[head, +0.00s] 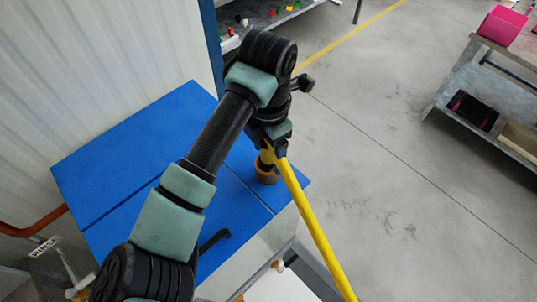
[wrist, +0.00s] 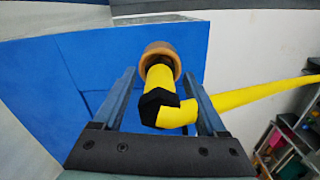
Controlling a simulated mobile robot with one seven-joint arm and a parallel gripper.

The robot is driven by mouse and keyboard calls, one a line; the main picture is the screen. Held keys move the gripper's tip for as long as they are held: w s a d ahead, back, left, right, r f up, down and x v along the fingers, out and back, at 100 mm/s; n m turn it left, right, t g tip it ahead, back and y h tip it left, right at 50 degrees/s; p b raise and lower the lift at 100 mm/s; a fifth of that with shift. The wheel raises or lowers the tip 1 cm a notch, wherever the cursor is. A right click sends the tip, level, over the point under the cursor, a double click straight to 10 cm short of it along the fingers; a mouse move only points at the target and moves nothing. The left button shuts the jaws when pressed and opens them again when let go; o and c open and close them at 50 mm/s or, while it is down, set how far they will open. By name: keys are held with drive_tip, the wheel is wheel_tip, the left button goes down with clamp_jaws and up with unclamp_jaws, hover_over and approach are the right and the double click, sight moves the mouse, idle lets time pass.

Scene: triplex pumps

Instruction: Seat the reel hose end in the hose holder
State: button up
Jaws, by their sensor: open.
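The reel hose end is a yellow tube with a black elbow (wrist: 158,104); it also shows in the head view (head: 266,158). Its tip meets the round orange-brown hose holder (wrist: 160,52) and appears to be inside its mouth; how deep I cannot tell. The holder stands on the blue surface near its right corner in the head view (head: 267,176). My gripper (wrist: 159,74) is open, one finger on each side of the hose end, with gaps visible. In the head view my gripper (head: 277,138) is above the holder, partly hidden by my arm.
The yellow hose (head: 318,235) runs off to the lower right. The blue top (head: 120,160) adjoins a white corrugated wall (head: 50,80). A black handle (head: 214,240) lies near its front. A bench with a pink bin (head: 502,25) stands right, across clear floor.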

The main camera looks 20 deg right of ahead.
drive_tip(key=shift+f, duration=0.2)
clamp_jaws()
drive_tip(key=shift+r, duration=0.1)
